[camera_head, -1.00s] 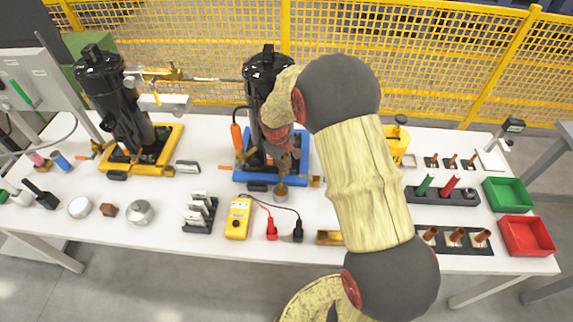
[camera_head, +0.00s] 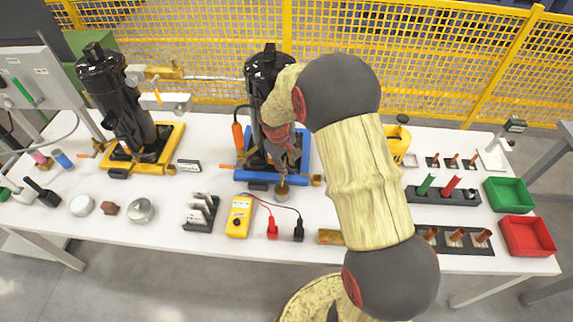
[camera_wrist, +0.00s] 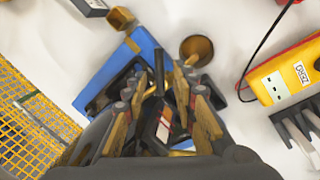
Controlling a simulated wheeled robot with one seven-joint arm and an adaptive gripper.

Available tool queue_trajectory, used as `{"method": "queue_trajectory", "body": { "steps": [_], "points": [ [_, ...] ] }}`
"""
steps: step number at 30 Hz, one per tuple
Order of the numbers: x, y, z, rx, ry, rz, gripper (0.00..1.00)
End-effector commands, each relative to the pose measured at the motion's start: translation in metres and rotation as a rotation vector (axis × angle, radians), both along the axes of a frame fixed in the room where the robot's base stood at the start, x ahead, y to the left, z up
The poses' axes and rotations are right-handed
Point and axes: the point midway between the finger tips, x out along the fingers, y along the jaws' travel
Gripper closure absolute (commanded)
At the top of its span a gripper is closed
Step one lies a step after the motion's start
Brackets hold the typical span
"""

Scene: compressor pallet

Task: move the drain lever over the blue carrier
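The blue carrier (camera_head: 304,172) holds a black compressor (camera_head: 262,68) upright near the bench middle. It also shows in the wrist view (camera_wrist: 148,44). A thin orange lever (camera_head: 226,166) sticks out at its left edge; I cannot tell for certain whether it is the drain lever. My gripper (camera_wrist: 163,82) is low over the carrier, at the front right of the compressor. Its fingers are apart, with a narrow dark upright part seen between them; contact is unclear. A brass cup-like part (camera_wrist: 196,48) is just beyond the right finger.
A yellow multimeter (camera_head: 239,217) and a black rack (camera_head: 201,212) stand in front. A second compressor (camera_head: 107,84) stands left on a yellow carrier (camera_head: 172,150). Green (camera_head: 509,194) and red (camera_head: 527,236) trays are at right. A yellow mesh fence (camera_head: 210,40) runs behind.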

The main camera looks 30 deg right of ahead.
Motion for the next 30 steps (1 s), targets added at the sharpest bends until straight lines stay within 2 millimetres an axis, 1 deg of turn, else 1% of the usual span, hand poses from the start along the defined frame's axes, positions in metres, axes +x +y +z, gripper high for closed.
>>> {"method": "queue_trajectory", "body": {
  "steps": [7, 11, 14, 18, 24, 27, 30],
  "points": [
    [0.000, 0.000, 0.001, 0.000, 0.000, 0.000, 0.72],
    [0.000, 0.002, 0.010, -0.001, -0.001, 0.000, 0.72],
    [0.000, 0.004, 0.025, -0.001, -0.004, 0.001, 0.72],
    [-0.001, 0.010, 0.053, -0.001, -0.005, 0.000, 0.72],
    [-0.004, 0.017, 0.090, -0.001, -0.003, 0.002, 0.72],
    [-0.005, 0.020, 0.103, 0.000, -0.002, 0.000, 0.72],
    [-0.006, 0.022, 0.112, 0.000, 0.000, 0.000, 0.72]
  ]
}}
